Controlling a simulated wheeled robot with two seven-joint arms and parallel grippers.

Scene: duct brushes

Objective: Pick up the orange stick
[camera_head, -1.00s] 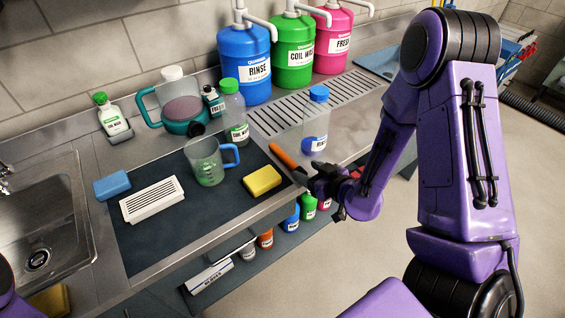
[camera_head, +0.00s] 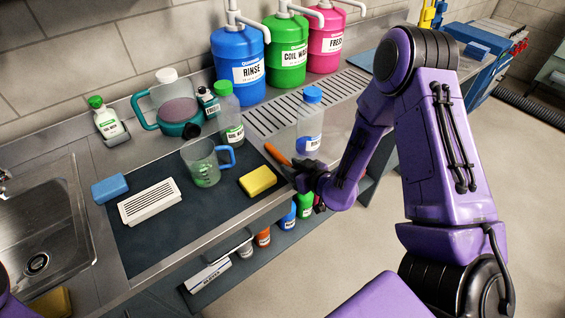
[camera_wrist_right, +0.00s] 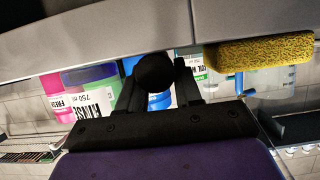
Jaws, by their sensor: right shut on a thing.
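The orange stick (camera_head: 277,154) slants at the counter's front edge, right of the yellow sponge (camera_head: 258,180); its orange end points up and left. Its other end runs into my right gripper (camera_head: 302,174), which is shut on it. In the right wrist view a round black end (camera_wrist_right: 154,72) sits between the dark fingers, and the orange part is hidden. I cannot tell whether the stick touches the counter. My left gripper is not in view; only a purple bit of my left arm shows at the lower left.
A clear bottle with a blue cap (camera_head: 310,125) stands just behind the gripper. A measuring jug (camera_head: 203,165), a white vent block (camera_head: 150,202) and a blue sponge (camera_head: 110,188) are on the dark mat (camera_head: 195,228). Large pump jugs stand behind. A lower shelf holds small bottles.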

